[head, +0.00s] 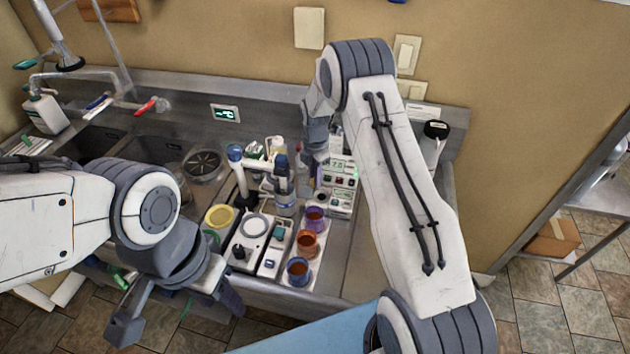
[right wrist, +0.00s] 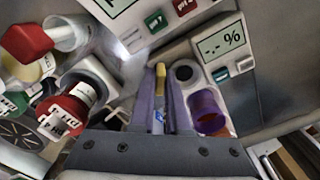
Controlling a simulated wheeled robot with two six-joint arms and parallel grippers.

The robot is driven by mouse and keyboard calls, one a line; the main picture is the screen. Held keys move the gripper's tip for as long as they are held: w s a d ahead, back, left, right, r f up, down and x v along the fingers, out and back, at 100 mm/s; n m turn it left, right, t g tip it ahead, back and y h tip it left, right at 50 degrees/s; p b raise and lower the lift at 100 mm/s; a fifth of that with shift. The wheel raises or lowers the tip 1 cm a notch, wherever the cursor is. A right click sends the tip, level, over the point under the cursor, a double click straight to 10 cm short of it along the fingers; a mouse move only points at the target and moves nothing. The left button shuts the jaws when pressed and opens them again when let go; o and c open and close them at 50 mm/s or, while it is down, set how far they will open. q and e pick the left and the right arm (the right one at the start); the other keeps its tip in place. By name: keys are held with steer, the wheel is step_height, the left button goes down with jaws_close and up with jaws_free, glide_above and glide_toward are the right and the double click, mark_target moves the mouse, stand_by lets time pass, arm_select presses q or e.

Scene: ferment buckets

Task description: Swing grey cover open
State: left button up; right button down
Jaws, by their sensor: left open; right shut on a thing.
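I cannot single out a grey cover with certainty. A white unit with a round grey disc (head: 254,225) on top stands on the counter in the head view. My right gripper (right wrist: 161,90) is shut on a slim thing with a yellowish tip (right wrist: 161,78) and a blue-and-white lower part. What it belongs to is unclear. In the head view my right forearm partly hides this gripper near the back of the counter. My left gripper (head: 178,312) is open and empty in front of the counter's edge, low and left.
Purple (head: 315,219), orange (head: 307,244) and blue-rimmed (head: 298,271) cups stand in a row. Instruments with displays (head: 338,172) crowd the back. A red-capped bottle (right wrist: 72,105) is left of my right gripper. A sink (head: 155,150) lies left.

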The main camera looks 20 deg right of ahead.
steer(key=shift+m, duration=0.9)
steer(key=c, duration=0.9)
jaws_free()
step_height(320, 180, up, 9)
steer(key=b, duration=0.3)
steer(key=shift+r, duration=0.75)
